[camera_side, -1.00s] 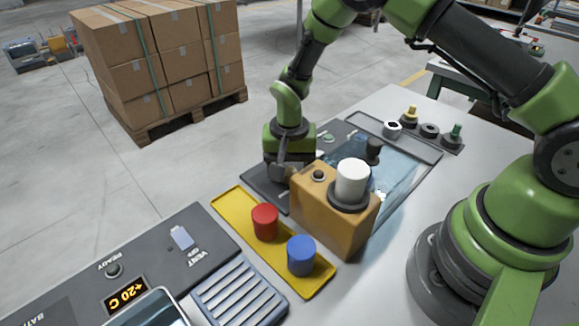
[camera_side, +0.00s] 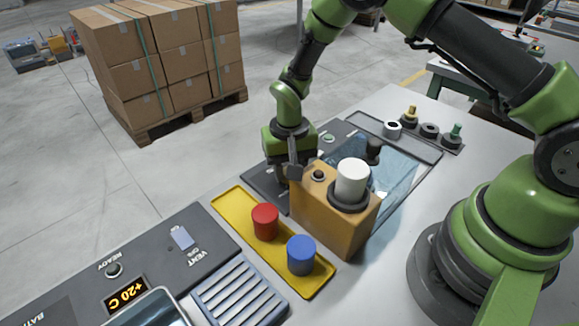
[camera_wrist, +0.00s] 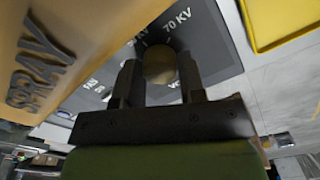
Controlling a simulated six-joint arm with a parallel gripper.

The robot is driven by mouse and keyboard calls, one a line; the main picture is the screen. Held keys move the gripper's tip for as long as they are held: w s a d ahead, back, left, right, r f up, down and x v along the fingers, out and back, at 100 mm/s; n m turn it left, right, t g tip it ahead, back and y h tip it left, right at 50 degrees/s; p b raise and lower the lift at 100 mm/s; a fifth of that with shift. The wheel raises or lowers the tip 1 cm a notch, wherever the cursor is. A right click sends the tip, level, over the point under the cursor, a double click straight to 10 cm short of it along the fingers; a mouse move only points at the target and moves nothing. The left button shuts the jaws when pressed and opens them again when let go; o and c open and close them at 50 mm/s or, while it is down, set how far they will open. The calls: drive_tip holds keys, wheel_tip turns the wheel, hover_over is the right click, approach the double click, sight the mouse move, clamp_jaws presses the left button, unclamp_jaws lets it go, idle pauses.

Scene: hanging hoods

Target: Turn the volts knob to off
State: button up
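The volts knob (camera_wrist: 160,66) is a round brownish knob on a dark grey panel (camera_wrist: 210,40), seen in the wrist view. A "70 KV" label is beside it, and a label partly hidden by my gripper starts with "VO". My gripper (camera_wrist: 160,76) has one finger on each side of the knob, and both appear to touch it. In the side view my gripper (camera_side: 293,168) points down at the panel behind the orange box, and the knob is hidden there. The direction of the knob's pointer cannot be made out.
The orange box (camera_side: 335,220) with a white cap stands close beside my gripper; its "SPRAY" side fills the left of the wrist view. A yellow tray (camera_side: 318,283) holds a red cylinder (camera_side: 265,222) and a blue cylinder (camera_side: 301,255). A grey console (camera_side: 150,255) lies at front left.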

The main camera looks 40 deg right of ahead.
drive_tip(key=o, duration=0.4)
drive_tip(key=shift+c, duration=0.2)
wheel_tip(320, 180, up, 10)
idle(0.4)
drive_tip(key=s+r+t, duration=0.2)
drive_tip(key=s+r, duration=0.1)
drive_tip(key=r, duration=0.6)
drive_tip(key=s+r+n+t+y, duration=0.1)
drive_tip(key=s+r+t, duration=0.1)
drive_tip(key=s+r, duration=0.3)
drive_tip(key=s+d+r+t+y, duration=0.1)
drive_tip(key=s+r+t, duration=0.2)
drive_tip(key=s, duration=0.9)
wheel_tip(320, 180, up, 2)
drive_tip(key=shift+s+d+r+n, duration=0.15)
drive_tip(key=shift+s+d+n, duration=0.15)
drive_tip(key=shift+n, duration=0.1)
